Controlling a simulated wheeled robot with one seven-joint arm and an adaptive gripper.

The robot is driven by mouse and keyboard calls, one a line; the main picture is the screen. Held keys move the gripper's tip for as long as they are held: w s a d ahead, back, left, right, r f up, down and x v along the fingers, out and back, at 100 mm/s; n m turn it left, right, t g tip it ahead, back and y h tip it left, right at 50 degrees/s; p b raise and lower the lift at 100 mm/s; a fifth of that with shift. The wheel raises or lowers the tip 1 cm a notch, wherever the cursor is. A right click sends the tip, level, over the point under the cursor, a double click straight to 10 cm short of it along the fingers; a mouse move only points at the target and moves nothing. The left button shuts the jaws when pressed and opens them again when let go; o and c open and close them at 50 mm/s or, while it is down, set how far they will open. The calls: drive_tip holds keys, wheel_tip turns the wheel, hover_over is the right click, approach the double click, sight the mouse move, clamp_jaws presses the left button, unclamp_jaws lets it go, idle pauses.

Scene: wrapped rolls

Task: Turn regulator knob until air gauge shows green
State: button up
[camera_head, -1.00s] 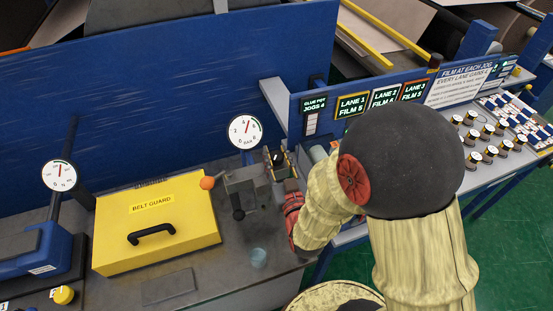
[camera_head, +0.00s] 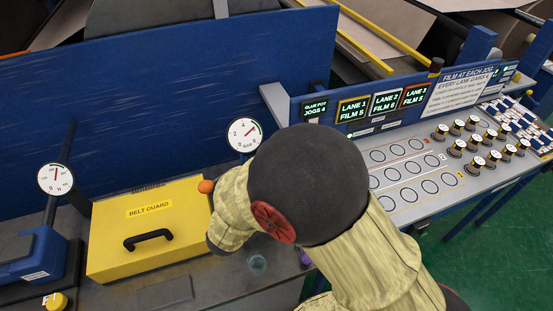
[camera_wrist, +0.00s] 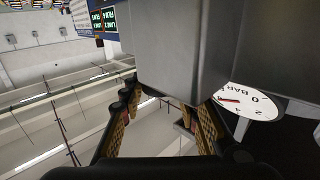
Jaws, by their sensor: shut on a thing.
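The air gauge (camera_head: 245,134) is a white round dial on the blue back wall. Its red needle points to the upper right. It also shows in the wrist view (camera_wrist: 252,103), upside down. My arm hides the regulator in the head view. In the wrist view a grey block, apparently the regulator body (camera_wrist: 185,50), stands close in front of my gripper (camera_wrist: 165,105). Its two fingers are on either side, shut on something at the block. The knob itself is hidden, so its angle cannot be seen.
A yellow belt guard (camera_head: 150,228) with a black handle lies left of my arm, with an orange ball (camera_head: 206,186) near its corner. A second gauge (camera_head: 56,178) is at left; a lane panel (camera_head: 400,180) at right.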

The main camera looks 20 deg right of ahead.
drive_tip(key=shift+r+m+g+h, duration=0.1)
drive_tip(key=shift+m+g+h, duration=0.95)
drive_tip(key=shift+g, duration=0.25)
drive_tip(key=shift+p, duration=0.3)
drive_tip(key=o, duration=1.2)
drive_tip(key=v, duration=1.2)
drive_tip(key=shift+w, duration=0.1)
